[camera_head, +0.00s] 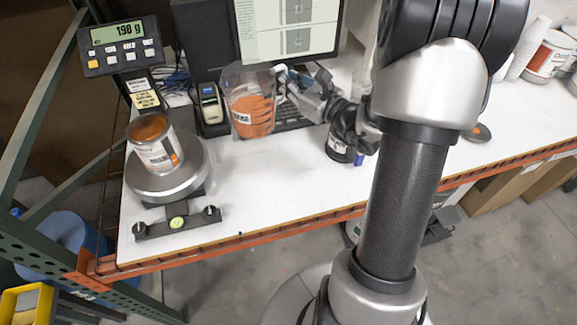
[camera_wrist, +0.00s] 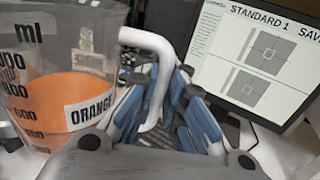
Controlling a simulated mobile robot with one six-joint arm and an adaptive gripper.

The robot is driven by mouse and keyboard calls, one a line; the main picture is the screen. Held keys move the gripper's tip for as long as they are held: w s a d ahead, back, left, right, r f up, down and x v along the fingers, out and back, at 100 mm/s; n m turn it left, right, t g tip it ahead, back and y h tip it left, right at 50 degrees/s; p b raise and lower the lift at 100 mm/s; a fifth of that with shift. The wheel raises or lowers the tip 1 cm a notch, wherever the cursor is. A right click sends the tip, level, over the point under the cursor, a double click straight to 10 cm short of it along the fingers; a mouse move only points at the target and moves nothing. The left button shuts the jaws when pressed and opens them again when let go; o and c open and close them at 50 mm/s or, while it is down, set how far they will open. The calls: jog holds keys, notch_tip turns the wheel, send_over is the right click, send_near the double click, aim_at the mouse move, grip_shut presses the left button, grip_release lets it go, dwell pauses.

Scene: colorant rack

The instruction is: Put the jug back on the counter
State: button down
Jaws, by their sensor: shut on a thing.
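The jug (camera_head: 250,112) is clear, holds orange material and bears an "ORANGE" label. It looks upright, in front of the monitor. In the wrist view the jug (camera_wrist: 60,95) fills the left side, with measuring marks on its wall and a white handle (camera_wrist: 152,75). My gripper (camera_head: 287,84) reaches in from the right and is shut on the handle, which also shows between the blue-padded fingers in the wrist view (camera_wrist: 165,112). The counter (camera_head: 260,180) is white. I cannot tell whether the jug's base touches it.
A can (camera_head: 155,155) with orange contents sits on the round scale (camera_head: 178,186) at the left, under a lit display (camera_head: 118,34). A monitor (camera_head: 290,25) and keyboard (camera_head: 292,116) are behind. The counter's front middle is clear.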

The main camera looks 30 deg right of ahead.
jog(key=shift+w+a+f+b, duration=0.15)
jog(key=shift+f+b, duration=1.35)
jog(key=shift+f, duration=3.3)
jog(key=shift+w+f+b, duration=0.15)
jog(key=shift+f+b, duration=1.35)
jog(key=shift+f, duration=3.3)
jog(key=shift+f, duration=0.2)
jog(key=c, duration=1.7)
grip_release()
